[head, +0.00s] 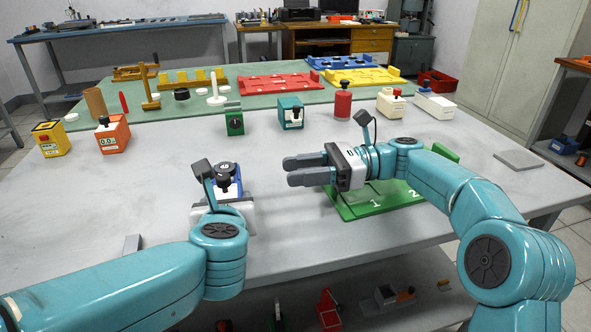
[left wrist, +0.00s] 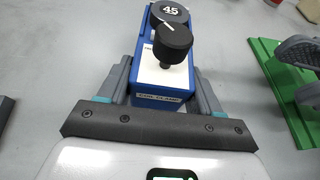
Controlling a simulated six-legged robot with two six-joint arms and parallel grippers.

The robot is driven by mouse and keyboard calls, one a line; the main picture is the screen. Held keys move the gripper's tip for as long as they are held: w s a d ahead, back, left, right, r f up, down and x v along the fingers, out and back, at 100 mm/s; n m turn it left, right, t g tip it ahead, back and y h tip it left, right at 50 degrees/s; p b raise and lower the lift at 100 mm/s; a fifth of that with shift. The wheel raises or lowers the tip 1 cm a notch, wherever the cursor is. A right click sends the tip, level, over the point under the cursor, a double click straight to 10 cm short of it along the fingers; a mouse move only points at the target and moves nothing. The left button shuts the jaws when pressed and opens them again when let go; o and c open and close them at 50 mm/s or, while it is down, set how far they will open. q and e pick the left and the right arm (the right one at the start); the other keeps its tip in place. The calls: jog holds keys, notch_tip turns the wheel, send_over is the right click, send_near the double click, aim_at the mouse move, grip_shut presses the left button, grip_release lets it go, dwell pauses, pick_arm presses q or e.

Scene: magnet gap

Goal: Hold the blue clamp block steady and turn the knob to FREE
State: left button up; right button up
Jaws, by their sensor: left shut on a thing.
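The blue clamp block (left wrist: 207,52) stands between the two fingers of my left gripper (left wrist: 162,88), which is shut on it. It carries a black knob (left wrist: 172,42) with a white pointer line, and a dark disc marked 45 (left wrist: 170,12). Its small front label is too blurred to read surely. In the head view the blue block (head: 228,187) is partly hidden behind my left wrist. My right gripper (head: 306,169) is open and empty, to the right of the block and apart from it, with its fingers pointing left.
A green board (head: 352,210) marked 1 and 2 lies under my right gripper. Behind stand a green block (head: 234,120), a teal block (head: 291,113), a red cylinder (head: 343,103), and orange (head: 113,135) and yellow (head: 50,139) devices. The table between these and the clamp block is clear.

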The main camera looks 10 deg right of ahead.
pick_arm(q)
jog(key=o, duration=1.3)
jog(key=shift+c, duration=0.2)
